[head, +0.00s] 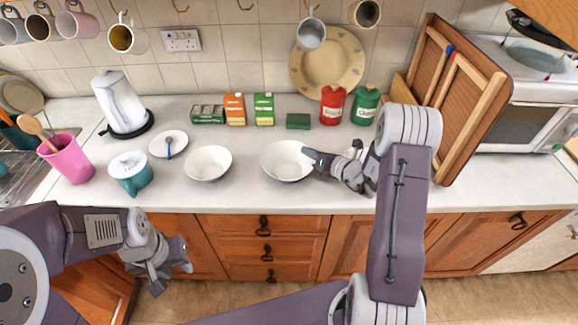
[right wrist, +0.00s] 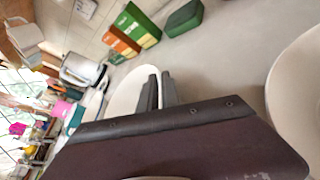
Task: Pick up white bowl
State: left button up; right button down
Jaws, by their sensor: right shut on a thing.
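Two white bowls stand on the counter. My right gripper (head: 312,158) is shut on the right rim of the right white bowl (head: 284,163), which looks level and at or very near the counter top. In the right wrist view the closed fingers (right wrist: 160,90) meet at this bowl's pale rim (right wrist: 125,92); part of the bowl is hidden behind the gripper body. The left white bowl (head: 208,163) stands apart from it. My left gripper (head: 172,272) is open and empty, low in front of the drawers.
A saucer with a blue-handled spoon (head: 169,144) and a teal juicer (head: 131,172) stand left. Cartons (head: 235,109), a green sponge (head: 298,121) and red and green canisters (head: 332,105) line the back. A wooden rack (head: 455,95) stands right. The counter between the bowls is clear.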

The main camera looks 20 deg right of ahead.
jog(key=r, duration=0.4)
jog(key=shift+w+d+r, duration=0.15)
jog(key=shift+d+r, duration=0.05)
jog(key=shift+r, duration=0.05)
jog(key=w+d+r, duration=0.1)
jog(key=d+r, duration=0.5)
jog(key=d, duration=0.5)
jog(key=shift+w+r+p, duration=0.25)
jog(key=shift+w+p, duration=0.1)
jog(key=shift+p, duration=0.05)
jog(key=shift+d, duration=0.1)
